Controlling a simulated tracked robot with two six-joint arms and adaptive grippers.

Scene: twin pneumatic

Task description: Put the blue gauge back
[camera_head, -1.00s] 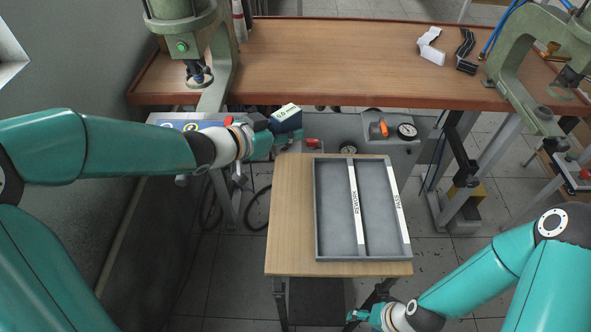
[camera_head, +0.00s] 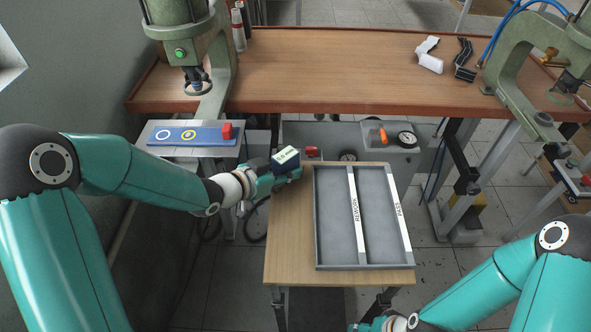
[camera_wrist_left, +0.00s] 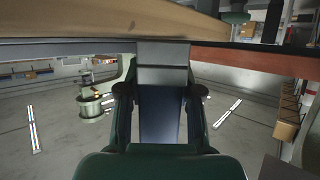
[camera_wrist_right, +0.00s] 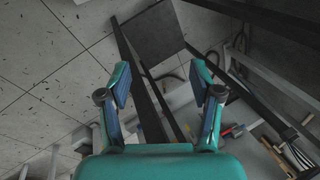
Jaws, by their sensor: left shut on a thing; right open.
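My left gripper (camera_head: 280,175) is shut on a dark blue block with a pale, marked top (camera_head: 286,155), which looks like the blue gauge. It is held above the back left corner of the wooden stand. In the left wrist view the block (camera_wrist_left: 162,105) sits between the fingers, grey at its far end. A blue panel (camera_head: 212,136) with a white ring and a yellow ring lies on a grey shelf (camera_head: 168,150) at the left. My right gripper (camera_wrist_right: 160,95) is open and empty, low at the front right; in the head view it shows only partly.
A grey tray (camera_head: 317,225) with REWORK and PASS strips lies on the wooden stand (camera_head: 290,235). A red block (camera_head: 227,130) stands at the panel's right end. A grey shelf (camera_head: 372,148) behind the tray bears an orange-handled item and a dial. Presses flank the brown bench (camera_head: 330,70).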

